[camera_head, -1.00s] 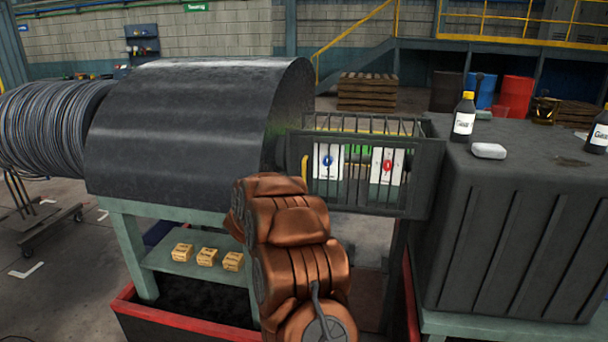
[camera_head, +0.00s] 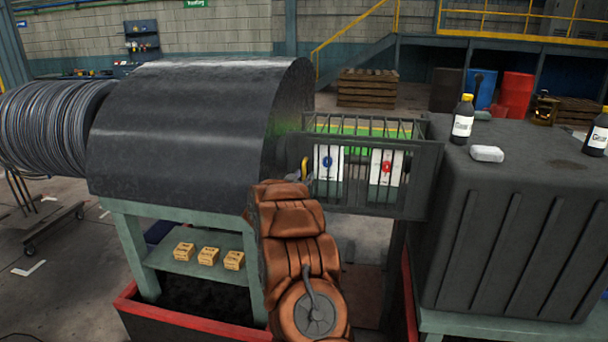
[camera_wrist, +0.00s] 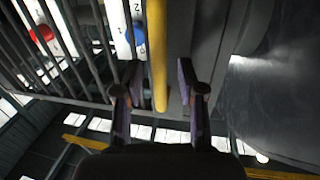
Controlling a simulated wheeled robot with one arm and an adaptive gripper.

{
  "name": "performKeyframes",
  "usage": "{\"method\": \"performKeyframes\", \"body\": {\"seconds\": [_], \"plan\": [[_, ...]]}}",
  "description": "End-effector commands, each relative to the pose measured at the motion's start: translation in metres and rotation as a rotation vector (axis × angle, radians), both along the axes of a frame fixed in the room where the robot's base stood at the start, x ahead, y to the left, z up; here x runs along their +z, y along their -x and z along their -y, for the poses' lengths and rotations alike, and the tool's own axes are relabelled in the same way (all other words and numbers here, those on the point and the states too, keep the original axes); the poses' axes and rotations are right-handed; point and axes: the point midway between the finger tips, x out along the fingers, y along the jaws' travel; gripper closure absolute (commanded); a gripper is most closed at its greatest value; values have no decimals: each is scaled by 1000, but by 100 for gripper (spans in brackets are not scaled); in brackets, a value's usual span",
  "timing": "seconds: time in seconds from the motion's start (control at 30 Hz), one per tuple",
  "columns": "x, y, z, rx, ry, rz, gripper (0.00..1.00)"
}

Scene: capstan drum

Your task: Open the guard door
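The guard door (camera_head: 375,206) is a dark barred panel between the black drum cover and the large dark box. It looks closed. Its yellow upright handle (camera_head: 305,167) is at the door's left edge, partly hidden by my gripper (camera_head: 296,183). In the wrist view the handle (camera_wrist: 157,50) is a yellow bar running between the two fingers of my gripper (camera_wrist: 159,72). The fingers are apart on either side of it, with a visible gap, so I see no firm grip. Behind the bars are white panels with a blue knob (camera_head: 327,161) and a red knob (camera_head: 387,167).
The black drum cover (camera_head: 190,130) stands close to the left of my gripper. The large dark box (camera_head: 510,220) is right of the door, with bottles and a white block (camera_head: 487,154) on top. Small boxes (camera_head: 208,256) lie on the shelf below the drum.

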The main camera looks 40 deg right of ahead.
Motion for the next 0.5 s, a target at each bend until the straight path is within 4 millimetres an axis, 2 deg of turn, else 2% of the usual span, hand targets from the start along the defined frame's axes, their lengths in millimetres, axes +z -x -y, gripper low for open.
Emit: {"method": "performKeyframes", "body": {"seconds": [0.37, 0.5], "plan": [[0, -3, 6, 0, -1, 1, 61], [0, -3, 6, 0, -1, 1, 74]]}}
